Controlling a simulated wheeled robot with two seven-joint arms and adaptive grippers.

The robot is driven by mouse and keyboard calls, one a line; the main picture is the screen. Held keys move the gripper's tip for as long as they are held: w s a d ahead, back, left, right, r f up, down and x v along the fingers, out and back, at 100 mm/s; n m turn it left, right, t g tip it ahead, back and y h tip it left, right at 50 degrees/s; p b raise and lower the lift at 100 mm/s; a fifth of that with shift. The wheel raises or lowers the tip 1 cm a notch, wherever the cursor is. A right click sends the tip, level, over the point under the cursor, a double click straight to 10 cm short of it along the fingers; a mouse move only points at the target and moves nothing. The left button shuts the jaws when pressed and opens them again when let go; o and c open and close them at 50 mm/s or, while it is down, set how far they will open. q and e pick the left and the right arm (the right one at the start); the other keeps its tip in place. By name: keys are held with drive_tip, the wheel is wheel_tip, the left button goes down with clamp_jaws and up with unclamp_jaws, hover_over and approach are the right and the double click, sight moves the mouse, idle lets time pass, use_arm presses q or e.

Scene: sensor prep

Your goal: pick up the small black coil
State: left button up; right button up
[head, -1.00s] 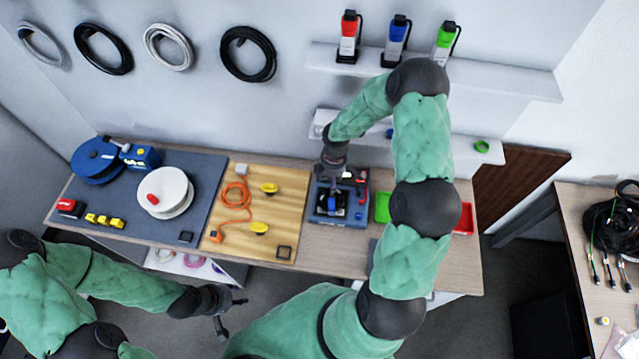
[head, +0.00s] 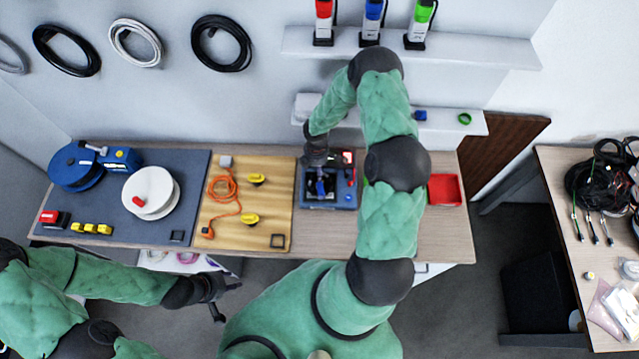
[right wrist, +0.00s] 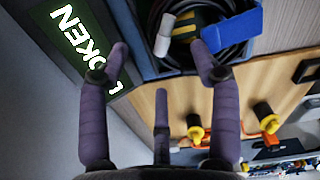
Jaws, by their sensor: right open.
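The small black coil (right wrist: 228,46) lies in a blue-walled box (right wrist: 143,38) in the right wrist view, with a blue piece (right wrist: 234,36) across it. In the head view the box (head: 345,206) stands on the workbench, and its dark contents are partly hidden by my right gripper (head: 320,180). In the right wrist view that gripper (right wrist: 160,65) has its fingers spread, with nothing between them. Its fingertips are close to the box; whether they touch the coil I cannot tell. My left gripper (head: 228,298) is open and empty in front of the bench.
A wooden board (head: 220,232) with an orange cord (head: 224,192) and yellow parts lies left of the box. Further left is a dark mat (head: 120,208) with reels. A red tray (head: 446,190) stands at right. Shelves and larger coils are on the wall behind.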

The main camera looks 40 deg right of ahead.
wheel_tip(320, 180, down, 2)
drive_tip(key=shift+w+f, duration=0.15)
clamp_jaws()
idle(0.4)
drive_tip(key=shift+d+r, duration=0.1)
drive_tip(key=shift+r, duration=0.5)
wheel_tip(320, 180, up, 2)
drive_tip(key=shift+w+b, duration=0.1)
drive_tip(key=shift+b, duration=0.3)
drive_tip(key=s+r, duration=0.1)
drive_tip(key=r, duration=0.1)
drive_tip(key=s+a+r, duration=0.1)
drive_tip(key=s+r, duration=0.1)
drive_tip(key=s+a+r+b, duration=0.1)
drive_tip(key=s+r, duration=0.1)
drive_tip(key=shift+s+r, duration=0.1)
drive_tip(key=shift+r, duration=0.1)
drive_tip(key=s+a+r+b, duration=0.1)
drive_tip(key=s+a+r, duration=0.2)
drive_tip(key=s, duration=0.5)
drive_tip(key=shift+a+r+b, duration=0.2)
drive_tip(key=shift+r+b, duration=0.1)
drive_tip(key=shift+b, duration=0.05)
